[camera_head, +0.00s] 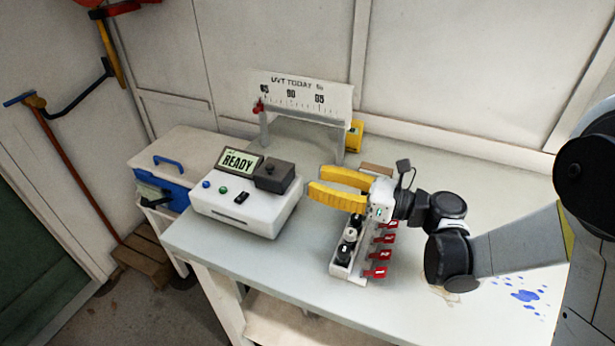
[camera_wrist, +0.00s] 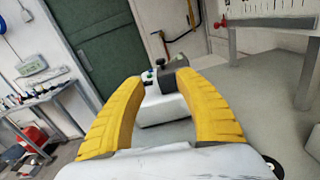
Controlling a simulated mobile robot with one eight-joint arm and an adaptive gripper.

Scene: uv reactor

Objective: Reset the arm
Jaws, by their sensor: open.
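My gripper (camera_head: 322,187) has two yellow fingers and is open and empty. In the head view it is above the table, just right of a white box-shaped device (camera_head: 243,212) whose screen (camera_head: 240,161) reads "READY". Part of the rack is hidden under my gripper and wrist.
A "UVT TODAY" scale board (camera_head: 300,93) stands at the back of the table (camera_head: 420,310). A blue-and-white cooler (camera_head: 180,165) is left of the device. A yellow object (camera_head: 354,136) is by the wall. The front right tabletop is mostly free, with blue stains.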

